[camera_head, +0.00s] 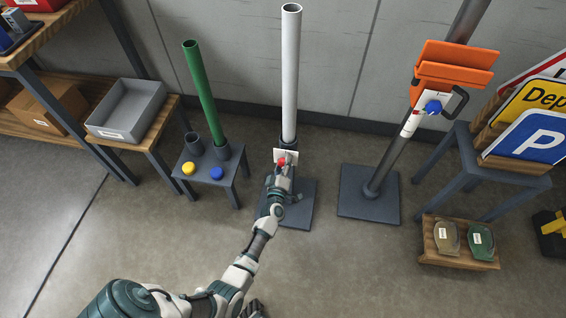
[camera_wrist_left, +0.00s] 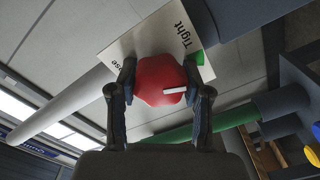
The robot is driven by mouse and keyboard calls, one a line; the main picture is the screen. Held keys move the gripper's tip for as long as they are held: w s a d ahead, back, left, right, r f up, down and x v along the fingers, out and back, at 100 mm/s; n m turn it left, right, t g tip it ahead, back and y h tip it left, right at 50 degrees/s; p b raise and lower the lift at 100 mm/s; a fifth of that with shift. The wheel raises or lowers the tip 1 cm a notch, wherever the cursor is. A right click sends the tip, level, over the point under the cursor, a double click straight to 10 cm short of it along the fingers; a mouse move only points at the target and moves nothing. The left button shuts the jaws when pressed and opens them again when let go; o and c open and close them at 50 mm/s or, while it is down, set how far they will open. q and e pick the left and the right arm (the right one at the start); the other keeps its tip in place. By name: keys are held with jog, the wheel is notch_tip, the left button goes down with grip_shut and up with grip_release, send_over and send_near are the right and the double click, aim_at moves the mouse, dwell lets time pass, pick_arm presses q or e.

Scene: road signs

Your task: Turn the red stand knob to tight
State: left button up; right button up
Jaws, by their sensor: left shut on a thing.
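The red knob (camera_wrist_left: 160,80) sits on a white plate (camera_wrist_left: 138,45) lettered "Tight", with a second word partly hidden that ends in "ose". A white line on the knob points to the right in the left wrist view, and a green mark (camera_wrist_left: 200,58) lies near "Tight". My left gripper (camera_wrist_left: 160,88) is shut on the knob, one finger on each side. In the head view the red knob (camera_head: 282,161) shows at the foot of the white pole (camera_head: 290,75), above a dark base (camera_head: 300,205). A dark part at the bottom edge may be my right gripper.
A low stool (camera_head: 225,172) with a green pole (camera_head: 203,95) and yellow and blue caps stands to the left. A leaning pole with an orange holder (camera_head: 450,65) on its own base (camera_head: 370,200) stands to the right.

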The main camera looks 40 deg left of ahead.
pick_arm(q)
jog(key=o, duration=1.2)
jog(key=shift+f, duration=0.1)
jog(key=shift+c, duration=0.2)
jog(key=shift+s, duration=0.1)
jog(key=shift+s+d, duration=0.15)
jog(key=shift+s, duration=0.05)
jog(key=v, duration=1.1)
jog(key=shift+s+d+f, duration=0.15)
